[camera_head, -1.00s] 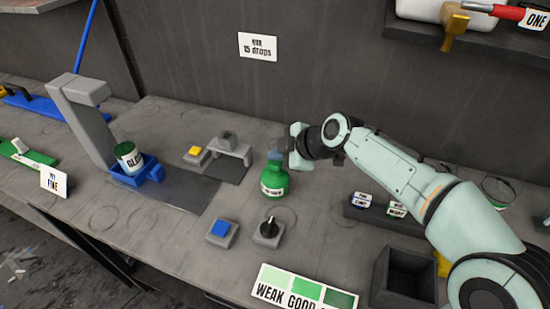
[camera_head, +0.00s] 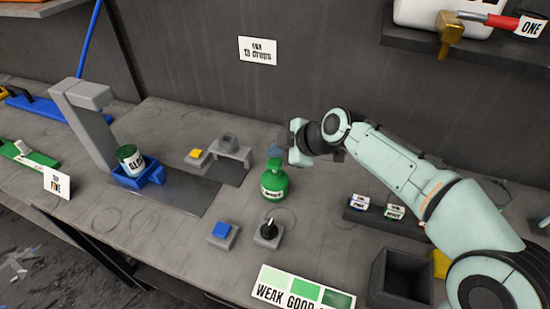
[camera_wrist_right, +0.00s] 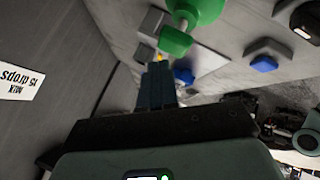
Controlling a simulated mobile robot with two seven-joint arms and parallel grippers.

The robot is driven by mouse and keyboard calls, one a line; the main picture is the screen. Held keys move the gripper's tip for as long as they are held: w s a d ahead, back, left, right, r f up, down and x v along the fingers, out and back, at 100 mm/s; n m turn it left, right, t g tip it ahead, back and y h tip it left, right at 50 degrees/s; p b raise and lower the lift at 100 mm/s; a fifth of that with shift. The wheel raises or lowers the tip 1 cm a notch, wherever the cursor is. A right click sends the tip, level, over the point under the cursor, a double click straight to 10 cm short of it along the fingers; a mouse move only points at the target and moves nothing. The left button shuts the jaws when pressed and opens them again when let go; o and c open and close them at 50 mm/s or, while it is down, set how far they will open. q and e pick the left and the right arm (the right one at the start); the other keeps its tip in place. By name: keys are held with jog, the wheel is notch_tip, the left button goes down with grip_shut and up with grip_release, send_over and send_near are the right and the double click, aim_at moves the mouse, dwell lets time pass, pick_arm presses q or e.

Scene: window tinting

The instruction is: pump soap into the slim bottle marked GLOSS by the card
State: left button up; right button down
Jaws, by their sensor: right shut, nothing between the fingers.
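A green pump bottle (camera_head: 274,184) with a white label stands upright on the bench, its green pump head showing on top. My right gripper (camera_head: 277,152) is shut and empty, its bluish fingers just above and behind the pump head. In the right wrist view the shut fingers (camera_wrist_right: 160,85) point toward the green pump head (camera_wrist_right: 175,42), and I cannot tell whether they touch it. A dark green container with a white label reading "GLO…" (camera_head: 131,160) sits in a blue holder under a grey stand. A small white card (camera_head: 57,184) stands left of it. My left gripper is not in view.
A blue button (camera_head: 221,230) and a black knob (camera_head: 269,228) are in front of the pump bottle. A yellow button (camera_head: 196,153) and a grey bracket (camera_head: 232,150) stand behind. A colour chart (camera_head: 303,289) and an open dark box (camera_head: 400,275) are at the front right.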

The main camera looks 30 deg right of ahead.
aim_at(278, 163)
jog(key=shift+r+p, duration=1.7)
jog(key=shift+r, duration=0.9)
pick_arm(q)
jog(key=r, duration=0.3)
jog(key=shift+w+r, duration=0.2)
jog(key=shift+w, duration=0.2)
